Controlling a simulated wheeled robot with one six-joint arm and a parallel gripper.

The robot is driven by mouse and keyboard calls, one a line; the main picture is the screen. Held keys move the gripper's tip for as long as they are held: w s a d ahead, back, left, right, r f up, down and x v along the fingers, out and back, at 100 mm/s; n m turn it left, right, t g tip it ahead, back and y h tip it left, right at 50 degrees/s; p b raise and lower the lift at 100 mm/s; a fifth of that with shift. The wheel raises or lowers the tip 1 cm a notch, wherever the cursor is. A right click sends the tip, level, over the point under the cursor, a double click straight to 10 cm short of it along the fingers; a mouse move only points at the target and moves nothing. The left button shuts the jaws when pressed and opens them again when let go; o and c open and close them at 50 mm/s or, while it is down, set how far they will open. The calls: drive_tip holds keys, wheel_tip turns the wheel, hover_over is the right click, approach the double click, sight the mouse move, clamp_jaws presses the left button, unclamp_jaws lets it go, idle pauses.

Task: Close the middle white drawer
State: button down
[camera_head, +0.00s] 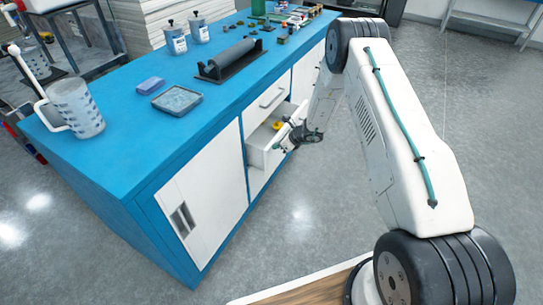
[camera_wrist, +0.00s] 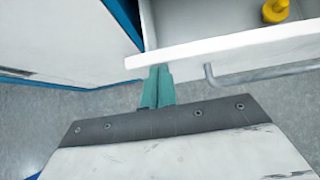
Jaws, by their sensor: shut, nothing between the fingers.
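The middle white drawer (camera_head: 258,154) stands pulled out from the blue-topped cabinet, below a closed white drawer (camera_head: 269,97). In the wrist view its white front (camera_wrist: 215,54) crosses the upper part, with a grey bar handle (camera_wrist: 262,75) at the right. My gripper (camera_head: 282,143) is at the drawer front. In the wrist view the teal fingers of my gripper (camera_wrist: 158,72) are together and empty, at the left end of the front, left of the handle. I cannot tell if the fingertips touch it. My wrist hides part of the front in the head view.
A yellow object (camera_wrist: 275,11) lies inside the drawer. A white cabinet door (camera_head: 205,195) is left of the drawer. The blue top (camera_head: 130,150) holds a jug (camera_head: 75,108), a tray (camera_head: 177,100) and a black roller (camera_head: 230,62). The grey floor (camera_head: 300,215) in front is clear.

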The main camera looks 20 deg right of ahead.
drive_tip(key=w+a, duration=0.5)
drive_tip(key=shift+w, duration=0.35)
drive_tip(key=shift+s, duration=0.1)
